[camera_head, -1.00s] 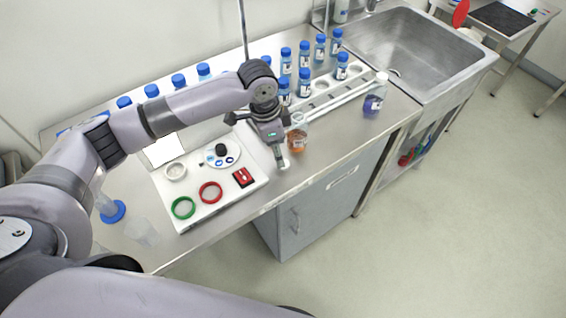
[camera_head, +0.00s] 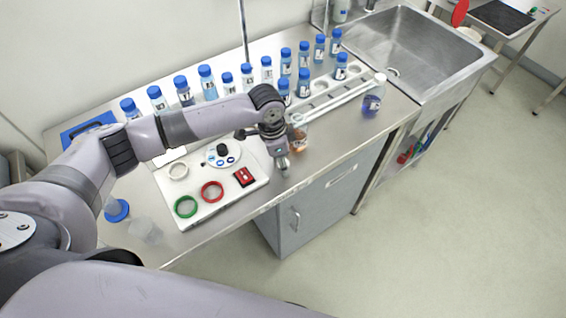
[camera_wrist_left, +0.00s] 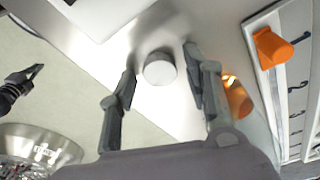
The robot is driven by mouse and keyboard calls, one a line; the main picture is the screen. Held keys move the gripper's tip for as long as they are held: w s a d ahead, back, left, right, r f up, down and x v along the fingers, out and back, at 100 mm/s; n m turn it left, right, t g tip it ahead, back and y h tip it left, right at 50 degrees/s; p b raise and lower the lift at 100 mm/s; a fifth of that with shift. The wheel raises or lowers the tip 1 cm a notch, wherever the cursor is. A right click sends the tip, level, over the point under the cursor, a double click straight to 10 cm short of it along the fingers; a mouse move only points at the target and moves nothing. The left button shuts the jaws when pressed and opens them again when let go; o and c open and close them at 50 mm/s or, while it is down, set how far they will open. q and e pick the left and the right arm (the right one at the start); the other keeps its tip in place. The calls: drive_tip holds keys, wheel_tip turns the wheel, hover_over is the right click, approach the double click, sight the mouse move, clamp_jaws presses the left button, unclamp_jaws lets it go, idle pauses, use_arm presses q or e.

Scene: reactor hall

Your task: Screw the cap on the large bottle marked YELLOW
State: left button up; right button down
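A round white cap (camera_wrist_left: 160,68) lies top up on the steel bench between the fingers of my left gripper (camera_wrist_left: 160,88) in the left wrist view. The fingers are open, with a gap on both sides of the cap. In the head view the left gripper (camera_head: 283,170) points down near the bench's front edge and hides the cap. An uncapped bottle with orange liquid (camera_head: 303,142) stands just right of and behind it, partly covered. I cannot read its label. My right gripper (camera_wrist_left: 38,74) shows small and dark at the left edge of the wrist view.
A bottle with purple liquid and a white cap (camera_head: 373,97) stands farther right, near the sink (camera_head: 445,60). Several blue-capped bottles stand behind, some by a white rack (camera_head: 335,104). A white panel (camera_head: 205,209) with rings lies left.

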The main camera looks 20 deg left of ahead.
use_arm(q)
drive_tip(key=c, duration=0.5)
drive_tip(key=shift+c, duration=0.2)
use_arm(e)
drive_tip(key=shift+a, duration=0.1)
use_arm(q)
drive_tip(key=shift+r, duration=0.1)
use_arm(e)
drive_tip(key=shift+a, duration=0.1)
